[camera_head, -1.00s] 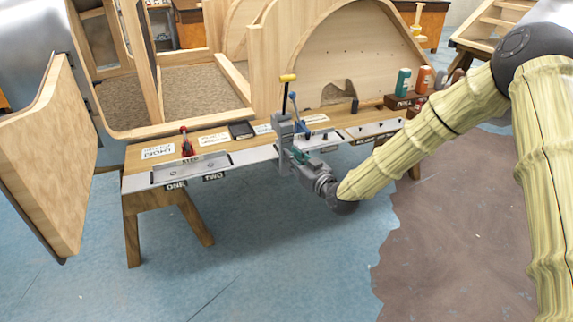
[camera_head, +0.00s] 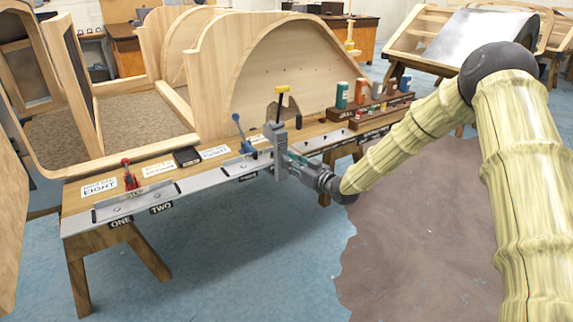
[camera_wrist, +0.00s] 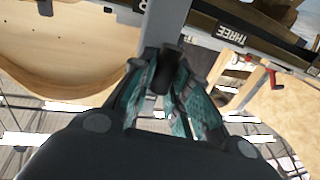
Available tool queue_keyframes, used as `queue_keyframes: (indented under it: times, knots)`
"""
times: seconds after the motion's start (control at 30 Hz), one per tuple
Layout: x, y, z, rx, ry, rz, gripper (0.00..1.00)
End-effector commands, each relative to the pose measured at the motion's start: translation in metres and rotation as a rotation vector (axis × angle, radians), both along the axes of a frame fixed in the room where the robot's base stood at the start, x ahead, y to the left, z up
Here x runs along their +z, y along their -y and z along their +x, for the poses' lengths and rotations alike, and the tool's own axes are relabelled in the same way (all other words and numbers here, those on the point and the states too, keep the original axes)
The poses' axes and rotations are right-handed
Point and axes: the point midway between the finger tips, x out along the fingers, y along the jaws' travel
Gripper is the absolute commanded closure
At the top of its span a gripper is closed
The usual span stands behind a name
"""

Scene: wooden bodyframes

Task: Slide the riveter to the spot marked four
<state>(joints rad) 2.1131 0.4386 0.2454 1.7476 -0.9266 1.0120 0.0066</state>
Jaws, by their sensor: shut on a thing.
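The riveter (camera_head: 278,145) is a grey upright tool with a yellow handle on top. It stands upright at the metal rail (camera_head: 190,184) along the bench's front edge. My gripper (camera_head: 288,160) comes from the right and is shut on it. In the wrist view, my gripper's teal-sided fingers (camera_wrist: 165,82) close around a dark cylindrical part below the riveter's grey body (camera_wrist: 165,28). The labels ONE (camera_head: 121,222) and TWO (camera_head: 161,208) lie left on the rail. The label THREE (camera_wrist: 230,34) reads clearly in the wrist view. I cannot make out a FOUR label.
A blue-handled tool (camera_head: 243,136) stands just left of the riveter, and a red tool (camera_head: 130,177) farther left. White number cards (camera_head: 99,188) lie on the bench. Bottles (camera_head: 342,95) stand at its right end. Wooden frames (camera_head: 215,75) rise behind. The rail right of my gripper looks clear.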

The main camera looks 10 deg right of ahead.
Motion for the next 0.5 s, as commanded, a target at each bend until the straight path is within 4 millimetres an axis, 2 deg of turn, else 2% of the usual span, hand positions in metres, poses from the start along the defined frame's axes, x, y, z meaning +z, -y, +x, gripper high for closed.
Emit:
queue_keyframes:
  times: [0.2, 0.23, 0.3, 0.33, 0.5]
  knots:
    - [-0.0003, -0.0006, -0.0003, 0.001, -0.001, -0.001, 1.0]
    - [-0.0003, -0.0008, -0.0003, 0.001, -0.001, -0.001, 0.77]
    - [-0.0003, -0.0008, -0.0003, 0.001, -0.001, -0.001, 0.64]
    - [-0.0003, -0.0008, -0.0003, 0.001, -0.001, -0.001, 0.61]
    - [-0.0002, -0.0006, -0.0003, 0.001, -0.001, -0.001, 0.61]
